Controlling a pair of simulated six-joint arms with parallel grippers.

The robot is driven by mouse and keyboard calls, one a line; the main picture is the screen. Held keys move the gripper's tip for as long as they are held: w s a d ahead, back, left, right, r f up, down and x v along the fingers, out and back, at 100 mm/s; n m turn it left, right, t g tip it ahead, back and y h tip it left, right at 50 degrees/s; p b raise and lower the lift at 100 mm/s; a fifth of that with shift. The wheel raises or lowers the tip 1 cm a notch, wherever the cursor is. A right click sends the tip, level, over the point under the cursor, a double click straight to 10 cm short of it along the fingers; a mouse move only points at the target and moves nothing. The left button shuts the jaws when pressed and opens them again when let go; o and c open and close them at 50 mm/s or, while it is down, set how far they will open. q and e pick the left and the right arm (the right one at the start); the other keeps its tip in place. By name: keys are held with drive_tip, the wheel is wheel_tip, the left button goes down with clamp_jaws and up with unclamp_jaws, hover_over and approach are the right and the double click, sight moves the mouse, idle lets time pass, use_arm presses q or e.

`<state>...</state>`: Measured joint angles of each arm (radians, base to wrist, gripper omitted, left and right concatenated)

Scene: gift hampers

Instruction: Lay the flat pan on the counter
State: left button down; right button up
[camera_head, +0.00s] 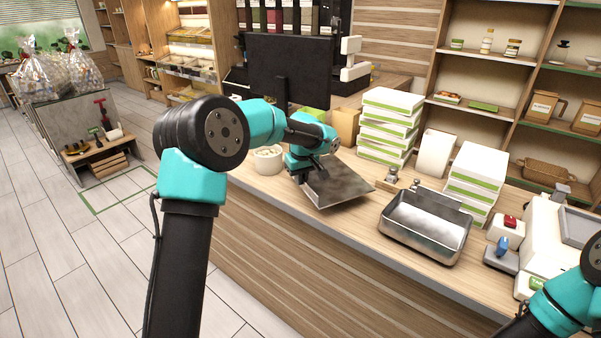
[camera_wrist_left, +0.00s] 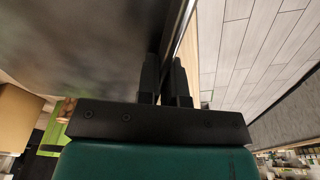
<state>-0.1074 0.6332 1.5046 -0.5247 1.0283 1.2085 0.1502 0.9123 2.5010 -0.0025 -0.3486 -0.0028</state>
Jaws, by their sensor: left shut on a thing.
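The flat pan (camera_head: 340,184) is a dark grey metal sheet over the counter (camera_head: 285,195), left of the metal basin. My left gripper (camera_head: 304,178) is shut on the pan's left edge. In the left wrist view the fingers (camera_wrist_left: 165,84) pinch the rim, and the pan's dark face (camera_wrist_left: 75,45) fills the upper left. The pan looks slightly tilted, its front corner near the counter's front edge. I cannot tell whether it touches the counter. My right gripper is out of view; only part of my right arm shows at the lower right.
A metal basin (camera_head: 427,222) stands right of the pan. White-and-green box stacks (camera_head: 390,125) (camera_head: 476,178) stand behind. A pale bowl (camera_head: 267,160) is left of the gripper, with a monitor (camera_head: 290,70) behind. Small devices (camera_head: 503,245) stand at the right.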

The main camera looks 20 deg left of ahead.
use_arm(q)
drive_tip(key=shift+f, duration=0.55)
drive_tip(key=shift+f, duration=0.1)
drive_tip(key=shift+f, duration=0.75)
drive_tip(key=shift+f, duration=0.65)
idle(1.1)
unclamp_jaws()
idle(1.0)
idle(0.6)
drive_tip(key=shift+r, duration=0.1)
drive_tip(key=shift+s+d+r, duration=0.1)
drive_tip(key=shift+s+r, duration=0.05)
drive_tip(key=shift+r, duration=1.3)
drive_tip(key=shift+s+d+r, duration=0.1)
drive_tip(key=shift+d+r, duration=0.05)
drive_tip(key=shift+r, duration=1.3)
drive_tip(key=shift+s+d+r, duration=0.1)
drive_tip(key=shift+s+r, duration=0.05)
drive_tip(key=shift+r, duration=1.3)
